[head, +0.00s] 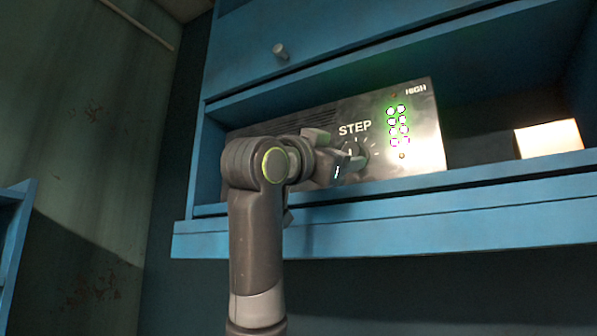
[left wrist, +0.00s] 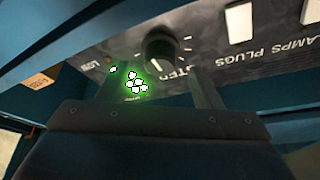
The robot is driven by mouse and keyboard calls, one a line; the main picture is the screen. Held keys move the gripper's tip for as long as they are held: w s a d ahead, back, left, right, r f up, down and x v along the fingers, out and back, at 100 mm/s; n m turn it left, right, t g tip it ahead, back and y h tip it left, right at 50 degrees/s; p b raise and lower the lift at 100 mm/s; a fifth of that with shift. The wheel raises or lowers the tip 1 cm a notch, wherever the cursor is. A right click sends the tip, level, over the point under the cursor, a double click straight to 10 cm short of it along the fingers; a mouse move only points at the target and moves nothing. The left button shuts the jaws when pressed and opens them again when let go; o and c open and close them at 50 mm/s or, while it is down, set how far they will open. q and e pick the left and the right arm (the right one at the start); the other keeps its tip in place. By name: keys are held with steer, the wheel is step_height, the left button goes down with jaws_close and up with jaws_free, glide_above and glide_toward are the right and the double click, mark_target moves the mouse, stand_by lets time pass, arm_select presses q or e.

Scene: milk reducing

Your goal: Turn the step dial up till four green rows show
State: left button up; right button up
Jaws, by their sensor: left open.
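The step dial (head: 355,152) is a dark round knob under the word STEP on a metal panel (head: 300,122). My left gripper (head: 343,168) is in front of it and covers part of it. In the left wrist view the dial (left wrist: 160,48) has a white pointer mark, and the fingers of my open left gripper (left wrist: 157,78) stand apart, one toward each side of it. I cannot tell whether they touch it. A column of paired lights (head: 398,127) is right of the dial, with a green glow strongest at its upper rows; the lower rows look pinkish. My right gripper is not in view.
The panel sits inside a blue shelf (head: 390,212) with a front ledge below and a cabinet door with a knob (head: 281,50) above. A pale box (head: 548,139) stands to the right. White switches (left wrist: 239,20) are beside the dial in the wrist view.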

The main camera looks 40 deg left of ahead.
arm_select(q)
steer(key=b+v, duration=0.5)
steer(key=v, duration=0.8)
steer(key=shift+s, duration=0.2)
steer(key=shift+w+f, duration=0.1)
steer(key=shift+f, duration=0.05)
